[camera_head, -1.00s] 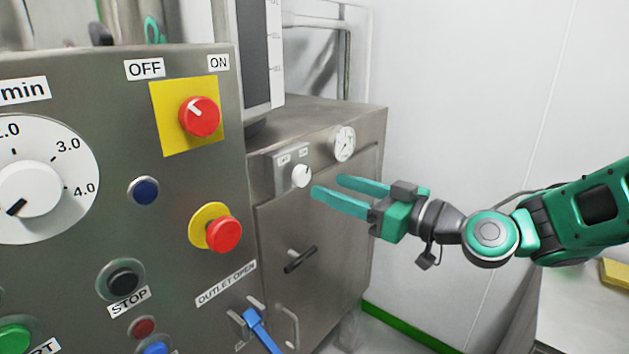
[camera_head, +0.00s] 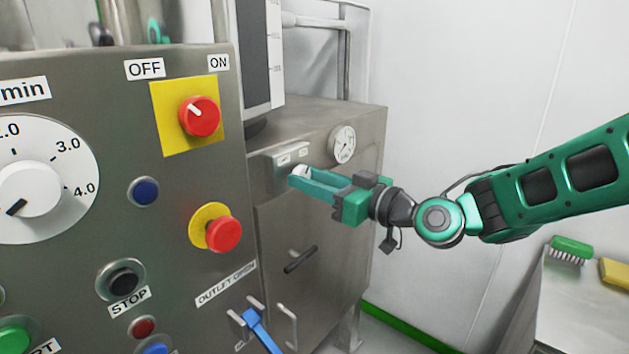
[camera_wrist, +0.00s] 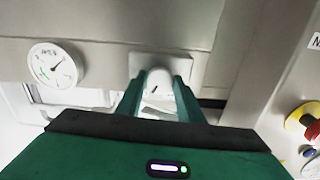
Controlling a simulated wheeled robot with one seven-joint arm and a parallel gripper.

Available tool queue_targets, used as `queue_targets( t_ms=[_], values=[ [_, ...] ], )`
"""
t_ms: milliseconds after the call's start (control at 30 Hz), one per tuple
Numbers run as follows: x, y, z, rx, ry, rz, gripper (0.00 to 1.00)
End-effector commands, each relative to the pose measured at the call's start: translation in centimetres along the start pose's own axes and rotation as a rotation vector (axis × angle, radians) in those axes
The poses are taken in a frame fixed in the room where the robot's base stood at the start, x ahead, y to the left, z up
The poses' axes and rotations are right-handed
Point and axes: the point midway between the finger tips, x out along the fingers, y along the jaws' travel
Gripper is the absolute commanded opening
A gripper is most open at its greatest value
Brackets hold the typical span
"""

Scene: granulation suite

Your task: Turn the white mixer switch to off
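The white mixer switch (camera_head: 301,170) is a small round knob on a pale plate on the steel cabinet front, below two small labels. In the head view my gripper (camera_head: 304,178) is at the knob and partly hides it. In the wrist view the white knob (camera_wrist: 159,77) lies between the tips of my two green fingers (camera_wrist: 158,86), one on each side. The fingers stand apart, with what look like narrow gaps beside the knob; contact is not clear. A short dark mark shows near the knob, but its setting is hard to read.
A pressure gauge (camera_head: 342,145) sits right of the switch, and a dark handle (camera_head: 300,259) below. The nearer panel carries a red OFF/ON knob (camera_head: 200,117) and a red button (camera_head: 223,234). A green brush (camera_head: 571,248) lies on a bench at right.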

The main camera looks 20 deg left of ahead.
Motion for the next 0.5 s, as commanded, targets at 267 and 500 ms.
queue_targets(
  t_ms=[267,500],
  values=[
    [-0.05,0.24,-0.02,-0.014,0.001,0.004,0.12],
    [-0.06,0.28,-0.02,-0.107,0.001,0.005,0.12]
  ],
)
